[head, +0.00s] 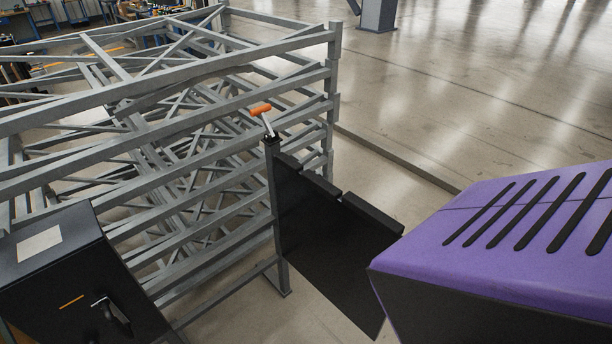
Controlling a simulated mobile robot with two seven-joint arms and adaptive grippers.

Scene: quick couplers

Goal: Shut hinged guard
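A dark flat panel (333,248), which looks like the hinged guard, stands on edge beside a grey post (277,215). Its left edge is at the post and it reaches right and toward me. Its top edge has stepped black blocks. An orange-topped handle or lever (261,109) sits on top of the post. The panel's right end meets the outline of a purple housing in the picture; I cannot tell whether they touch. I cannot tell from this view whether the guard is latched. Neither of my grippers shows.
The purple housing (480,215) with black slots fills the lower right. Stacked grey metal frames (160,110) fill the left and middle. A dark cabinet (75,270) with a handle stands at lower left. Open floor (450,100) lies behind at the right.

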